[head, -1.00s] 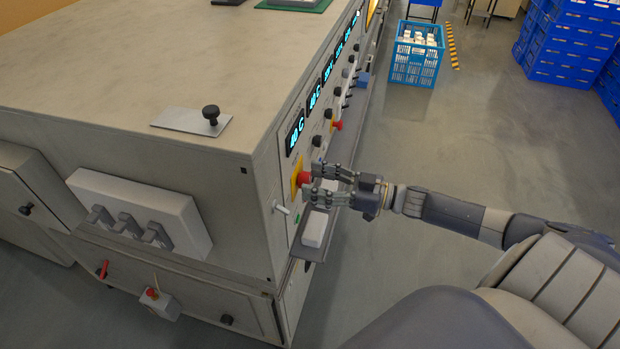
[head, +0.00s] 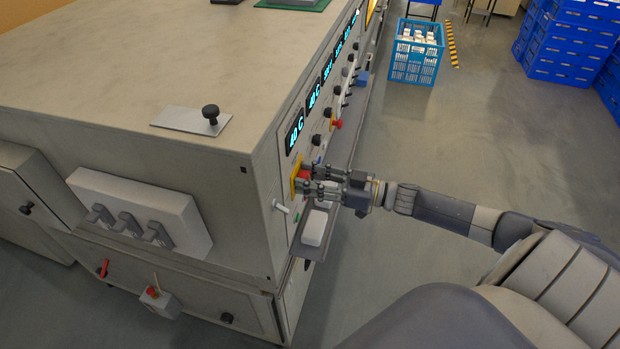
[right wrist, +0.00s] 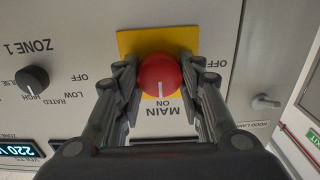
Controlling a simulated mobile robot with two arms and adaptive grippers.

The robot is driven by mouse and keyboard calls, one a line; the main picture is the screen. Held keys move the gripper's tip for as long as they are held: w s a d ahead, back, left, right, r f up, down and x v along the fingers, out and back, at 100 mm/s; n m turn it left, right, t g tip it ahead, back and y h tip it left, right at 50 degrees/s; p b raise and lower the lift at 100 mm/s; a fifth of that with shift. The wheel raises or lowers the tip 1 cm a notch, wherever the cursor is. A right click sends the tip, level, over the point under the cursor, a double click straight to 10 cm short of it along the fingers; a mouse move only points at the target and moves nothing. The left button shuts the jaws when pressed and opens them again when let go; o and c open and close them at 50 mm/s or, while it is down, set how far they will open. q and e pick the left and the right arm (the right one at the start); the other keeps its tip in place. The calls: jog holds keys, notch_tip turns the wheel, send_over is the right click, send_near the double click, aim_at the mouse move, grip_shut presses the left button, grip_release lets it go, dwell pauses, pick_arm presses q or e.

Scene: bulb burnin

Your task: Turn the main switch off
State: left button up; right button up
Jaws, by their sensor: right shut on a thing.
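The main switch is a red round knob (right wrist: 160,76) on a yellow plate (right wrist: 130,42) on the machine's front panel. In the right wrist view a white mark on the knob points to ON, above the word MAIN; an OFF label stands on each side. My right gripper (right wrist: 161,82) is shut on the knob, with fingers on both its sides. In the head view the right gripper (head: 308,181) reaches the panel from the right and hides part of the knob and the yellow plate (head: 296,172). My left gripper is not in view.
A black ZONE 1 knob (right wrist: 32,79) is left of the switch, and a small white lever (right wrist: 265,102) is right of it. A narrow shelf (head: 310,249) with a white box (head: 316,227) lies below my gripper.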

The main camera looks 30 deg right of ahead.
jog(key=shift+n, duration=0.3)
jog(key=shift+s+a+f+n+b, duration=0.1)
jog(key=shift+n+b, duration=0.55)
jog(key=shift+n, duration=2.2)
jog(key=shift+s+a+f+n+b, duration=0.1)
jog(key=shift+n+b, duration=0.55)
jog(key=shift+n, duration=2.25)
jog(key=shift+f+n+b, duration=0.1)
jog(key=shift+n+b, duration=0.55)
jog(key=shift+n, duration=2.2)
jog(key=o, duration=1.1)
jog(key=shift+c, duration=0.2)
